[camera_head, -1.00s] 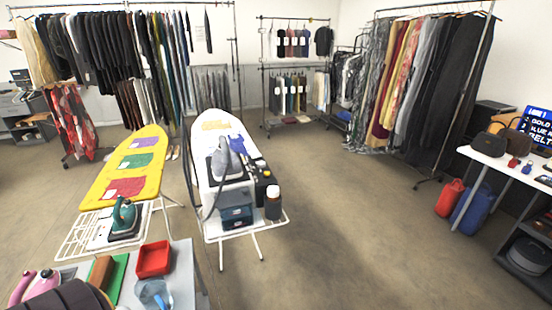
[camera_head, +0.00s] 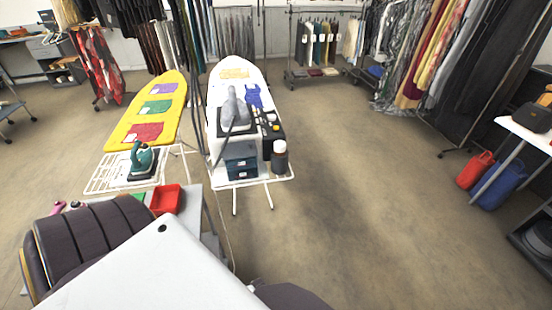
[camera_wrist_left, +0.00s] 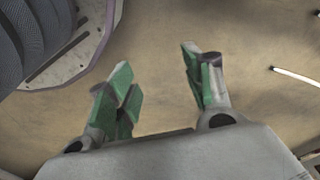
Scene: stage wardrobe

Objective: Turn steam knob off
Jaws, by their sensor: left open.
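A second, green iron (camera_head: 142,158) stands on the wire rest of the yellow board. My left gripper (camera_wrist_left: 160,77) shows in the left wrist view with its green-padded fingers apart, empty above bare floor. It is well away from both irons. My right gripper is not in view.
A dark bottle (camera_head: 279,157) and blue-grey boxes (camera_head: 240,161) are on the white board's rack. A red tray (camera_head: 166,199) lies on the near table. Clothes racks line the back. A white table (camera_head: 527,132) stands right. Floor between is clear.

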